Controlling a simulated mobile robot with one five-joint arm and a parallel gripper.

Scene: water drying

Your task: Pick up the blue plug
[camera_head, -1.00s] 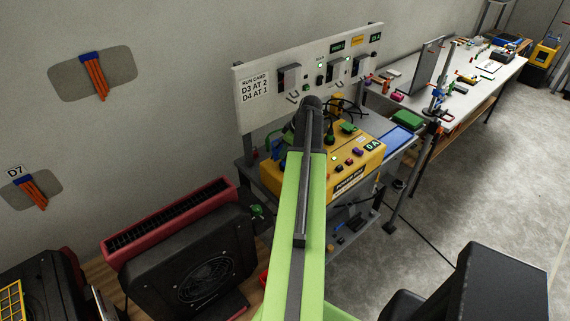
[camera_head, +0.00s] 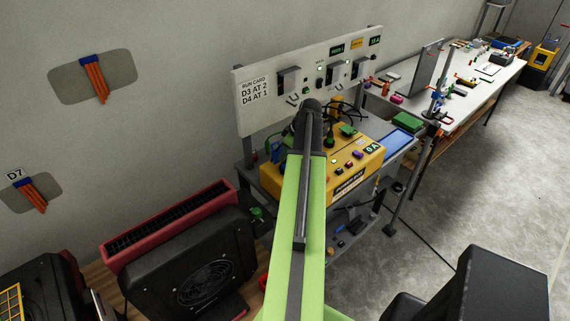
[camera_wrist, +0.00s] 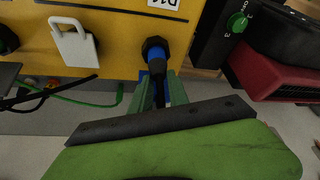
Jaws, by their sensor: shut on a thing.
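In the wrist view, the blue plug (camera_wrist: 156,53) is at a black round socket (camera_wrist: 149,44) on the face of the yellow box (camera_wrist: 115,33). A dark part of the plug hangs down from it. My gripper (camera_wrist: 160,84) has its two green fingers on either side of this dark part, shut on the plug. I cannot tell how deep the plug sits in the socket. In the head view, my arm hides the gripper and the plug, and the yellow power box (camera_head: 345,182) stands behind the arm.
A white latch (camera_wrist: 73,42) and a green cable (camera_wrist: 85,101) lie left of the plug in the wrist view. A green knob (camera_wrist: 237,22) and a red-edged unit (camera_wrist: 270,75) are at right. In the head view, a black fan (camera_head: 195,265) stands left of my arm.

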